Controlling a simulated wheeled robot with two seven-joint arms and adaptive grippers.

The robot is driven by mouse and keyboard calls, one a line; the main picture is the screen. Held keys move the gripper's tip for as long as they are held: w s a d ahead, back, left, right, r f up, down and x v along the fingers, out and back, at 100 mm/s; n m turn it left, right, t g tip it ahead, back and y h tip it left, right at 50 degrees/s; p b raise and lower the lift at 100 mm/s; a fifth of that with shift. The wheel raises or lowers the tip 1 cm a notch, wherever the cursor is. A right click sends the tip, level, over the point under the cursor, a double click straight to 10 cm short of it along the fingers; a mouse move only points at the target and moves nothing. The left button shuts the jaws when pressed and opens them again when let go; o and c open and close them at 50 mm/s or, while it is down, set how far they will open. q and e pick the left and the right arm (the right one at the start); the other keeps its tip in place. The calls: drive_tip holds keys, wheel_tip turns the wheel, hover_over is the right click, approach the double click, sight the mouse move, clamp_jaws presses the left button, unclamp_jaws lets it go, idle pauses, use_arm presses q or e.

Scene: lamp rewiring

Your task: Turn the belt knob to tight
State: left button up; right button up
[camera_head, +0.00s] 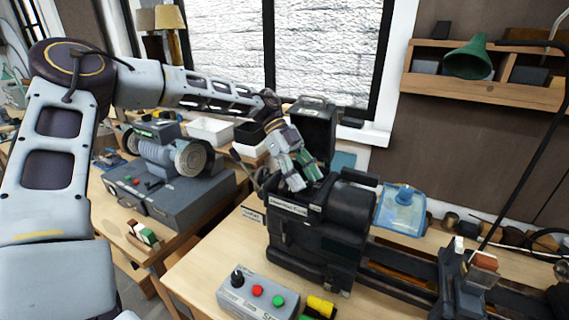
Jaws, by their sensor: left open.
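A black lathe headstock (318,235) stands on the right-hand bench, with its lid (313,125) raised. I cannot make out the belt knob for certain; the gripper and housing hide the inside of the headstock. My right gripper is not in view.
A grey control box (258,296) with a black knob, red button and green button sits in front of the headstock. A grey machine (172,155) on a case is at left. A wooden shelf (487,90) hangs at upper right.

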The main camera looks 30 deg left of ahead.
use_arm(q)
drive_tip(key=shift+w+a+r, duration=0.1)
drive_tip(key=shift+a+r, duration=0.15)
drive_tip(key=shift+r, duration=0.05)
drive_tip(key=shift+v, duration=1)
drive_tip(key=w+a, duration=0.3)
drive_tip(key=a, duration=0.8)
drive_tip(key=shift+a, duration=0.2)
drive_tip(key=shift+f, duration=0.1)
drive_tip(key=shift+c, duration=0.3)
